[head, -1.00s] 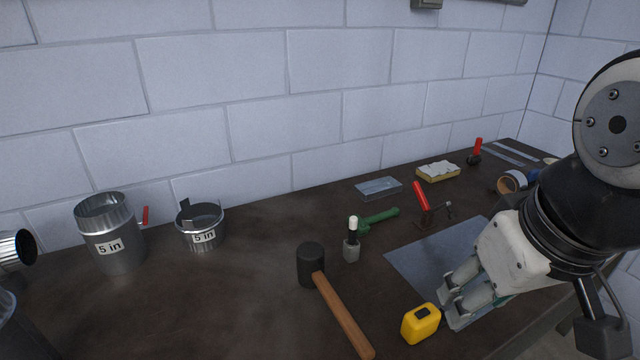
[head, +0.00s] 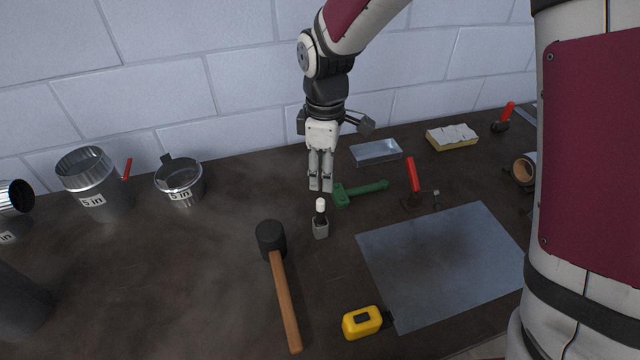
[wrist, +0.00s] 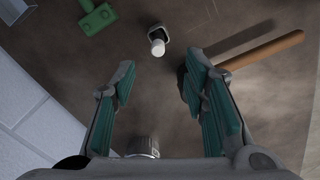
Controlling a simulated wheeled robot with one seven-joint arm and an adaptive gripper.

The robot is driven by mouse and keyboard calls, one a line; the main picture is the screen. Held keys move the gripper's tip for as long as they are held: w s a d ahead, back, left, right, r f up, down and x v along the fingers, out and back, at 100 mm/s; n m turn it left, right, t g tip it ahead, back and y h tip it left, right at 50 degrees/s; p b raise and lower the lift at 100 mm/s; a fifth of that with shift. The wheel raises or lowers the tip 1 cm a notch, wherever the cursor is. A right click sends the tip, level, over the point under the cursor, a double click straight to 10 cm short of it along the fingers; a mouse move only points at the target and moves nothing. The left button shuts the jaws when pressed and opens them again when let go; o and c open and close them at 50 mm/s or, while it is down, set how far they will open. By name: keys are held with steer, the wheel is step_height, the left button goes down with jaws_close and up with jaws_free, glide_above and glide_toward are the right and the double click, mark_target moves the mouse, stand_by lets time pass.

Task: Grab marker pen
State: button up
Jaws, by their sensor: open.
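The marker pen (head: 320,208) is black with a white top and stands upright in a small grey holder (head: 320,231) on the dark table. In the wrist view the pen's white top (wrist: 157,47) shows ahead of the fingertips, roughly midway between them. My gripper (head: 320,188) points down just above and behind the pen in the head view. Its two green-padded fingers are spread wide in the wrist view (wrist: 160,68), with nothing between them. The gripper is open and apart from the pen.
A green tool (head: 360,192) lies just right of the pen. A black-headed mallet (head: 285,300) lies left and in front. A yellow tape measure (head: 362,322) and a metal sheet (head: 440,265) are to the right. Labelled metal ducts (head: 95,185) stand at the left.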

steer(key=b, duration=0.3)
glide_above(321, 212)
steer(key=w, duration=0.1)
step_height(321, 212, down, 8)
steer(key=shift+d, duration=0.1)
steer(key=shift+f+b, duration=1.2)
steer(key=shift+f, duration=2)
steer(key=shift+c, duration=0.3)
jaws_close()
